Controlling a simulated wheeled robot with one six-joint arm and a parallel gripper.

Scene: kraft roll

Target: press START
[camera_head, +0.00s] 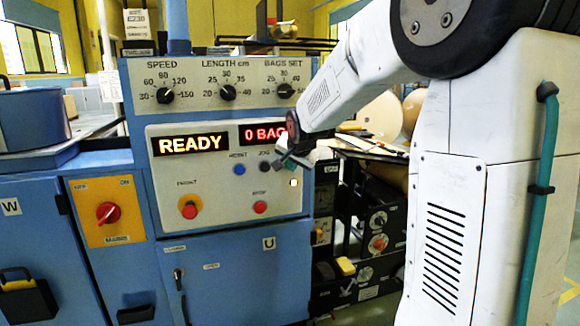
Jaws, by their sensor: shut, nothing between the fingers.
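The white control panel (222,195) is on the front of a blue machine. My gripper (284,166) is shut and empty in front of the panel's right part, below the red "0 BAG" display (262,133). I cannot tell whether it touches the panel. No START label is readable; my gripper covers part of the panel there, with dark green showing at its tip. A red button (260,207) marked STOP is below left of the gripper. A blue button (239,169) and a dark one (265,167) are to its left.
The yellow display (190,144) reads READY. Three black dials (228,92) line the upper panel. A red-and-yellow knob (189,209) and a red rotary switch (108,212) are at left. Dark machinery with knobs (377,243) stands right of the panel, partly behind my arm.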

